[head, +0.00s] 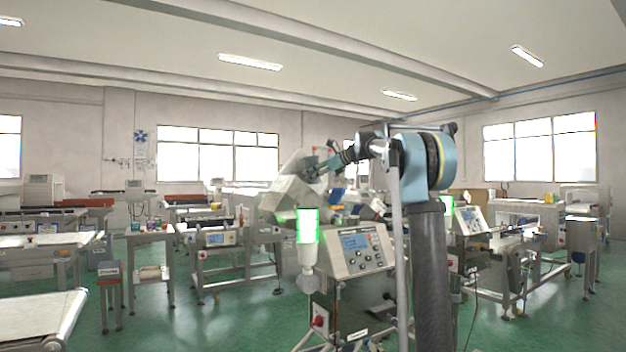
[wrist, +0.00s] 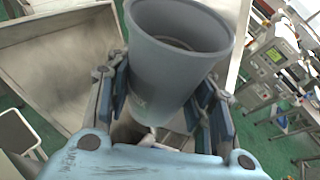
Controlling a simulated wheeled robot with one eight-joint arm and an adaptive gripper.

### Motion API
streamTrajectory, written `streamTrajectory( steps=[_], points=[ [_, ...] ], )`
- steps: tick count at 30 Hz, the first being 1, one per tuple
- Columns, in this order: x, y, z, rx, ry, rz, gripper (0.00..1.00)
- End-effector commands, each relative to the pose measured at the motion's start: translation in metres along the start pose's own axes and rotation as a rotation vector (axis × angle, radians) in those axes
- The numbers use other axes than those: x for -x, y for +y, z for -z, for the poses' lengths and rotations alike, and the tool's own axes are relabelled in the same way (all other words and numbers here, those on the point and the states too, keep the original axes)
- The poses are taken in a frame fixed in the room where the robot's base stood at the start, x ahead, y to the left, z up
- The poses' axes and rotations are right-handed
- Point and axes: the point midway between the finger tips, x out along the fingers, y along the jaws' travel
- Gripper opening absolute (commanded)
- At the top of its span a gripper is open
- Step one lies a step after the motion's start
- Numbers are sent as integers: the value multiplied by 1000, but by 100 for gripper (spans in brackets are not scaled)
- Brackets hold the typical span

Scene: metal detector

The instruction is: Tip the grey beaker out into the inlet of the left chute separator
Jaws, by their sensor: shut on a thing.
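My gripper (wrist: 168,95) is shut on the grey beaker (wrist: 165,90), its fingers on either side of the body. The beaker's round mouth faces the wrist camera; part of its inside shows, but I cannot make out any contents. In the head view my gripper (head: 316,170) is at the end of my raised arm, and the beaker is too small to make out clearly there. The left chute separator (head: 362,250) has a grey metal inlet (head: 284,197) close to my gripper. A wide metal inlet (wrist: 50,70) also fills the left of the wrist view, beside the beaker.
A second machine with a panel (head: 470,220) stands to the right. Conveyor benches (head: 45,240) line the left side. Green floor (head: 215,325) is open at the front left.

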Motion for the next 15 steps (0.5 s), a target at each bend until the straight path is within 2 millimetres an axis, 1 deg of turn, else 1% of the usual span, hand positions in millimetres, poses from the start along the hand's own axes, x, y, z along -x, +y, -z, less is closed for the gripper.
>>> streamTrajectory(
  steps=[12, 15],
  points=[
    [3, -19, -8, 361, 68, 127, 17],
    [3, -20, -8, 473, 89, 167, 17]
  ],
)
